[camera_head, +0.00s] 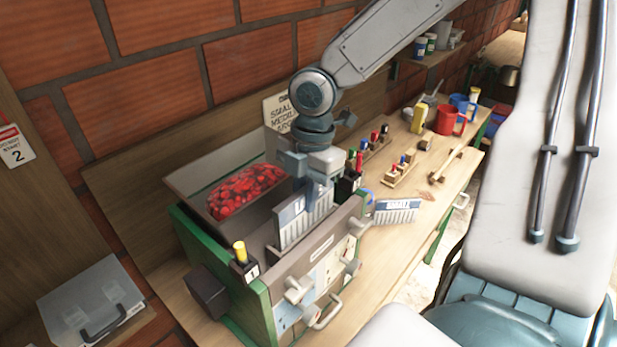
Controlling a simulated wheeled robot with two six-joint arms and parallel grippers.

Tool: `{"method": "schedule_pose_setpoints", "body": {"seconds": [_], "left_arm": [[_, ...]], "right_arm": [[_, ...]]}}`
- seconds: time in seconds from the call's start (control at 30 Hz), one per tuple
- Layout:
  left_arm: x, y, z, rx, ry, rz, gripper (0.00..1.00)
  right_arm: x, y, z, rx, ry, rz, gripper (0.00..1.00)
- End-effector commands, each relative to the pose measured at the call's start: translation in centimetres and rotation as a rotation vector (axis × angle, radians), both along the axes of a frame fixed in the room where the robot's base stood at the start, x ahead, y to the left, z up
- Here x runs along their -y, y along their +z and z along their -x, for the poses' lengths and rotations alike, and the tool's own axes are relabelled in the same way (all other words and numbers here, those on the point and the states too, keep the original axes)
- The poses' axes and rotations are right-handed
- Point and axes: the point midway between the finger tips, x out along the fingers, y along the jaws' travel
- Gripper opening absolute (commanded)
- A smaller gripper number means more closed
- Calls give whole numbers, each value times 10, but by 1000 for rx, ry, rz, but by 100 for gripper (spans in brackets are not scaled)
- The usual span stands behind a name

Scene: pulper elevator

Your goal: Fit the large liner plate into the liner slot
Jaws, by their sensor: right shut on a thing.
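My right gripper (313,190) reaches down over the front top of the green-sided pulper (256,308). It is shut on a pale, comb-edged liner plate (297,227) with a blue label strip, partly covered by the fingers. The plate stands roughly upright at the pulper's top, behind the front panel. Its lower edge is hidden, so I cannot tell how deep it sits in the liner slot. A second comb-edged plate (396,217) with a label lies on the bench to the right. My left gripper is not in view.
A hopper of red cherries (243,191) is behind the plate. A yellow-topped peg (240,252) stands at the pulper's left corner. Small racks of coloured pegs (402,171), a red mug (450,120) and a hammer (445,167) are on the bench (455,185). A grey case (95,305) sits lower left.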

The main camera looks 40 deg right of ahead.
Motion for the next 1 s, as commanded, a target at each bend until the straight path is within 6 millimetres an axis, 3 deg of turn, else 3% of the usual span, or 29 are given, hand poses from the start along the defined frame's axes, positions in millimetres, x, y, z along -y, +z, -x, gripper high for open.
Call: {"method": "schedule_pose_setpoints", "body": {"seconds": [0.57, 0.6, 0.7, 1.0], "left_arm": [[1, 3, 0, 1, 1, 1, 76], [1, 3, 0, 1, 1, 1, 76], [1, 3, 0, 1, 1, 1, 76], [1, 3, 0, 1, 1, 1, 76]], "right_arm": [[0, -15, 0, 0, -1, 1, 0], [0, -16, 0, 0, -1, 1, 16], [0, -16, 0, 1, -1, 1, 36], [0, -15, 0, 1, 0, 1, 36]]}}
